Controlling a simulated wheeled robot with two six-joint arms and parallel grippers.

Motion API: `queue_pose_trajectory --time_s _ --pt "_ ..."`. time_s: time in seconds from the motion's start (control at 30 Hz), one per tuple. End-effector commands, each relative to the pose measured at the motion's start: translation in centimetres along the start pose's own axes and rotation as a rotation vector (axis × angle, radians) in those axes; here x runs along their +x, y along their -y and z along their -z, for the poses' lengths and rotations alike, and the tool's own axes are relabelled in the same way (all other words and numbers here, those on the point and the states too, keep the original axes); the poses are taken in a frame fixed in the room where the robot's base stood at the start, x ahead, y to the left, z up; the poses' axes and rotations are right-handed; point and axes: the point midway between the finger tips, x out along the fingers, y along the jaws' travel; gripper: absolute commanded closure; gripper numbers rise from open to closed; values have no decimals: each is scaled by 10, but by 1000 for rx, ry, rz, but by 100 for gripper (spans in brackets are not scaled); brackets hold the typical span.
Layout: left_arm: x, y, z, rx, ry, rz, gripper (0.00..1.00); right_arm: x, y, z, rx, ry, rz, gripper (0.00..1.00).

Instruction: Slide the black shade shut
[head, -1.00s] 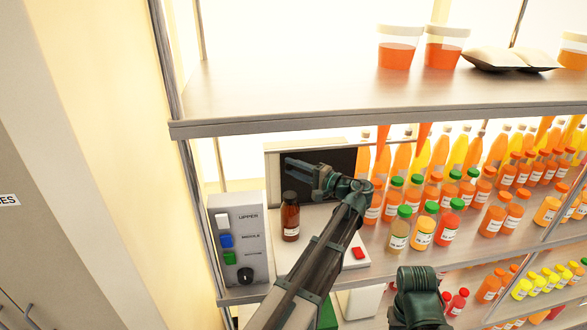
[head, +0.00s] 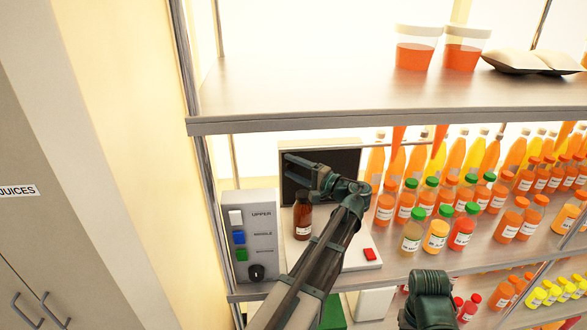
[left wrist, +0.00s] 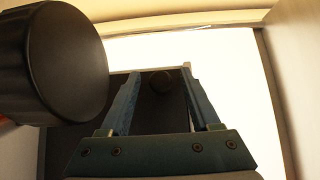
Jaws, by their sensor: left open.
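The black shade (head: 346,163) is a dark panel in a pale frame, standing at the back of the white unit on the middle shelf. My left gripper (head: 288,162) is in front of it, near its left side, with the fingers pointing left. My left arm hides part of the panel. My right gripper's fingers do not show.
A brown bottle (head: 303,218) stands just below my left gripper. A large black cylinder (left wrist: 65,62) is close to the left wrist camera. A button box (head: 250,235) stands left, a red button (head: 369,254) right. Juice bottles (head: 437,235) crowd the right; the upper shelf (head: 330,122) is overhead.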

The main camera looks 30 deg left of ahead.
Motion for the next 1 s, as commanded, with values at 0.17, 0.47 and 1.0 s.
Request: queue_pose_trajectory --time_s 0.17,0.47,1.0 --pt "-8 0 1 0 -3 0 37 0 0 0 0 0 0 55" --pt "-67 0 1 0 -5 0 37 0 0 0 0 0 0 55" --pt "-137 0 0 0 1 0 37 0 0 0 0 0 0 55"
